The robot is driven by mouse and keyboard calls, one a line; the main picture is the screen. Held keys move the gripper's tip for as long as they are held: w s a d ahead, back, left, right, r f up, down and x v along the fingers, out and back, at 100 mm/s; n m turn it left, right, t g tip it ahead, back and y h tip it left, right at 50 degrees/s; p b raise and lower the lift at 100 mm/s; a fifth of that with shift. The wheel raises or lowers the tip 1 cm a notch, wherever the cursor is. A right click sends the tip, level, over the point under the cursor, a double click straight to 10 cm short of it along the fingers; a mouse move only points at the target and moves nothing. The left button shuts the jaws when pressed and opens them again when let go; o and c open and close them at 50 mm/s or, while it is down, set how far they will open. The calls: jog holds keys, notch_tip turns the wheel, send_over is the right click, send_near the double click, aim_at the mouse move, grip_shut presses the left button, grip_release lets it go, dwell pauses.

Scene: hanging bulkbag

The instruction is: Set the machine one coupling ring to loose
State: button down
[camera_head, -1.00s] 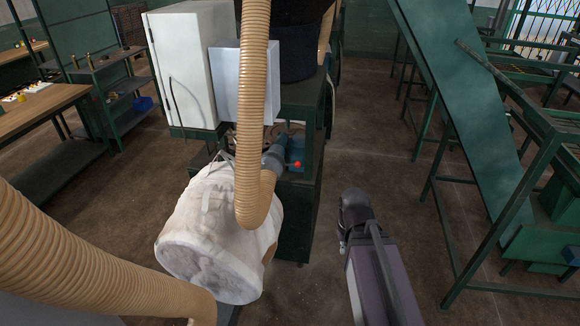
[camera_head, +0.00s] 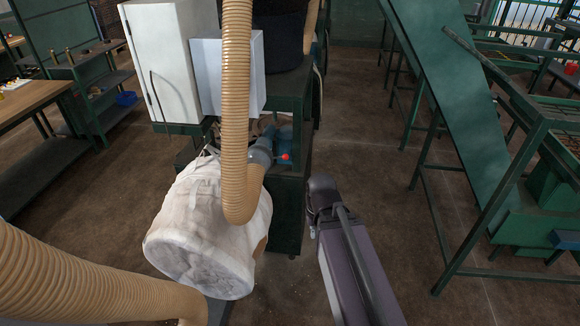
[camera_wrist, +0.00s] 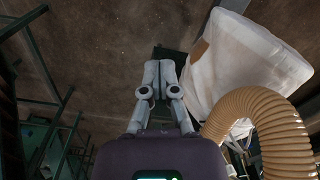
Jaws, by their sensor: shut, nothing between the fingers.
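A grey coupling (camera_head: 261,153) joins the lower end of the tan ribbed hose to a blue fitting (camera_head: 284,152) on the green machine in the head view. I cannot make out a separate ring or its setting. A red knob (camera_head: 285,157) sits beside it. A white bulk bag (camera_head: 208,228) hangs in front of the machine. My gripper (camera_wrist: 158,66) shows in the wrist view with its fingers together and empty, apart from the bag (camera_wrist: 243,62) at its right. In the head view my arm stands right of the machine and my fingers are hidden.
A tan hose (camera_head: 237,110) hangs before the machine, and another (camera_head: 80,280) crosses the lower left. It also shows in the wrist view (camera_wrist: 262,115). A green conveyor frame (camera_head: 455,130) stands right. Benches (camera_head: 40,105) stand left. Brown floor (camera_head: 365,150) is clear between machine and conveyor.

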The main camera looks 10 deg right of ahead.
jog(key=w+a+f+m+t+y+b, duration=0.2)
jog(key=w+a+f+m+t+b, duration=0.15)
jog(key=w+b, duration=0.35)
jog(key=w+a+f+m+t+y+b, duration=0.1)
jog(key=w+a+f+m+t+b, duration=0.15)
jog(key=w+m+t+b, duration=0.4)
jog(key=w+a+f+m+t+y+b, duration=0.15)
jog(key=w+a+b, duration=0.3)
jog(key=w, duration=0.45)
jog(key=w+d+f+m+t+h+b, duration=0.6)
jog(key=w+d+m+h+b, duration=0.3)
jog(key=m+b, duration=0.7)
jog(key=w+m+t, duration=0.1)
jog(key=m, duration=0.3)
jog(key=w+r+p, duration=0.4)
jog(key=w, duration=0.6)
jog(key=shift+w+r+p, duration=0.2)
jog(key=shift+w+p, duration=0.1)
jog(key=shift+w, duration=0.05)
